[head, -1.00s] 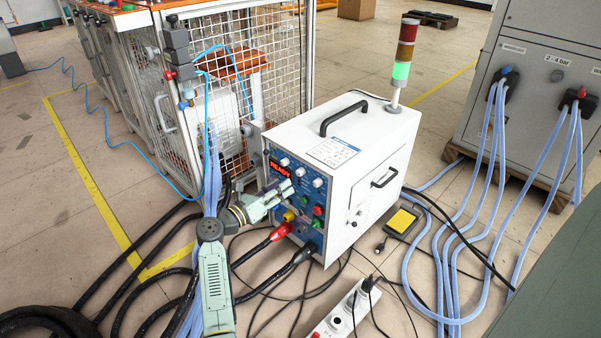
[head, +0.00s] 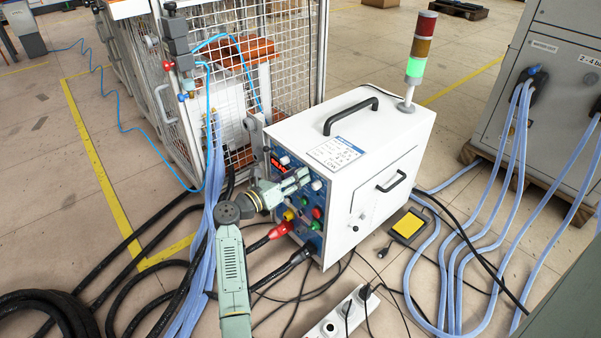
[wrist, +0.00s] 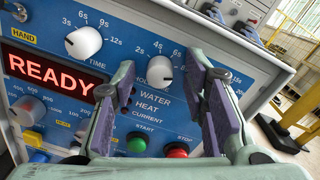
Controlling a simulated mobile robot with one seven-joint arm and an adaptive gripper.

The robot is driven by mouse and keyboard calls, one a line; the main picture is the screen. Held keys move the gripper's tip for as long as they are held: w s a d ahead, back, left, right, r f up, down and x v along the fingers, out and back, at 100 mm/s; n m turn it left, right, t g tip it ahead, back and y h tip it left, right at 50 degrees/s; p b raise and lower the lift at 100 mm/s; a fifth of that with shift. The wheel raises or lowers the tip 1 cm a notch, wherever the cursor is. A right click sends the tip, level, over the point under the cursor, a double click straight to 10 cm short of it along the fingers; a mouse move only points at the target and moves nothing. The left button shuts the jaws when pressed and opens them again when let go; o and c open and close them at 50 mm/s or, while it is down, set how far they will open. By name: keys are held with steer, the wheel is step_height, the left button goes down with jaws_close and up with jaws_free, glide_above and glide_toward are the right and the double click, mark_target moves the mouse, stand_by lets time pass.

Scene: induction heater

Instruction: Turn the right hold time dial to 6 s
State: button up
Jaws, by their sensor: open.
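The right hold time dial (wrist: 159,77) is a white round knob on the blue panel, with a seconds scale printed around it. Its 6 s mark is at its upper right, but its pointer setting is hard to read. My gripper (wrist: 160,64) is open, its two purple-padded fingers on either side of the dial in the wrist view, with no clear contact. In the head view, my gripper (head: 304,176) is at the panel's upper part, beside the white knob (head: 316,185) at its right end. The fingers partly cover the panel there.
A second time dial (wrist: 84,42) is left of the hold dial, above the red READY display (wrist: 50,77). Green start (wrist: 137,143) and red stop (wrist: 177,150) buttons sit below. Red (head: 281,230) and black (head: 296,258) cables plug in lower down. A wire cage (head: 230,90) stands behind.

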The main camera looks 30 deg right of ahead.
jaws_close()
stand_by(0.6)
